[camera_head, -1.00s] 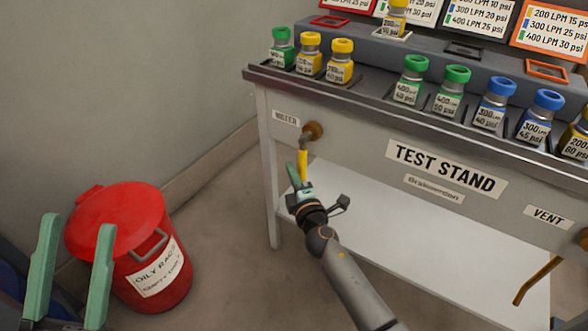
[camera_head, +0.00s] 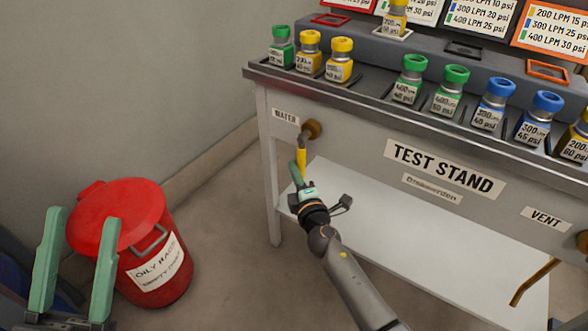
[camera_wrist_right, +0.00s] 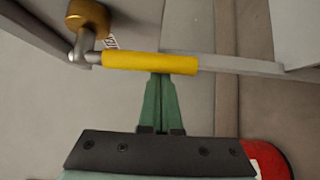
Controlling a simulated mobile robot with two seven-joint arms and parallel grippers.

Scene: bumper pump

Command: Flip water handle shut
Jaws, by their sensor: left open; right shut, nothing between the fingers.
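The water handle (camera_head: 302,158) has a yellow grip and hangs downward from a brass fitting (camera_head: 313,129) beside the WATER label (camera_head: 286,116) on the test stand's front. In the right wrist view its yellow grip (camera_wrist_right: 150,62) lies across the picture. My right gripper (camera_head: 295,171) is shut and empty, its green tips (camera_wrist_right: 160,80) at the yellow grip's edge. I cannot tell whether they touch it. My left gripper (camera_head: 80,235) is open and empty at the lower left, in front of the red bin.
A red oily-rags bin (camera_head: 118,220) stands on the floor at left. The test stand (camera_head: 370,140) carries several bottles with green, yellow and blue tops. Floor between bin and stand is clear.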

